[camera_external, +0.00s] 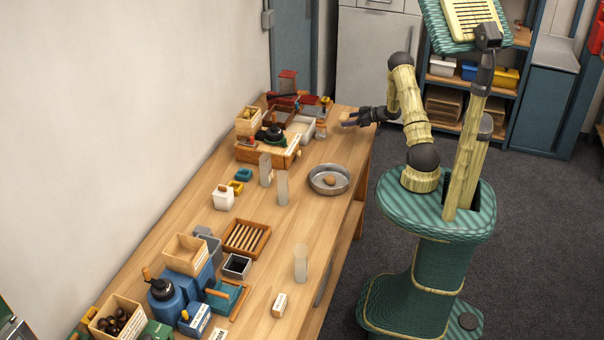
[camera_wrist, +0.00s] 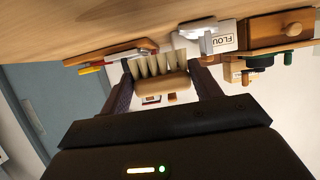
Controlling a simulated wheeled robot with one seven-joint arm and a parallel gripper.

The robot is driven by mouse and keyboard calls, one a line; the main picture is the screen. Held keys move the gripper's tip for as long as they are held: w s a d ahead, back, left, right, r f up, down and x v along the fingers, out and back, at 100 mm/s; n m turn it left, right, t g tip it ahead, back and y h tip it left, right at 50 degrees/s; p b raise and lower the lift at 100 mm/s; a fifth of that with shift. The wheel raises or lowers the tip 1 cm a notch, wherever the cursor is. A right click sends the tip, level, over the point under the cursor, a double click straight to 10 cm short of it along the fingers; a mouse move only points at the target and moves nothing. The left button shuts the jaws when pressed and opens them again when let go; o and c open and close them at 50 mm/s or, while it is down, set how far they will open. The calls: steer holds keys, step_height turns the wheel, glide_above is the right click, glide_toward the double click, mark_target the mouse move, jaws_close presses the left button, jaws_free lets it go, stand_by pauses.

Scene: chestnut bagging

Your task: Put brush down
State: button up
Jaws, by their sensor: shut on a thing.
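The brush (camera_wrist: 162,87) has a tan wooden body and pale bristles. My gripper (camera_wrist: 164,80) is shut on it, with a dark finger on each side in the wrist view. The bristles point up in that picture, towards the tabletop. In the external view my gripper (camera_external: 360,118) is near the far right end of the wooden table (camera_external: 341,150). Only a small tan bit of the brush (camera_external: 348,123) shows there. I cannot tell whether the brush touches the table.
A white box (camera_external: 301,129) and wooden drawer box (camera_external: 268,151) stand left of my gripper. A round metal pan (camera_external: 328,192) with a brown thing in it sits nearer the camera. Bare tabletop lies between the pan and my gripper.

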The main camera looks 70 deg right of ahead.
mark_target(349, 133)
steer(key=shift+f, duration=2.05)
steer(key=shift+f, duration=0.2)
steer(key=o, duration=1)
steer(key=shift+r, duration=0.15)
steer(key=b+v, duration=0.1)
steer(key=v, duration=1.1)
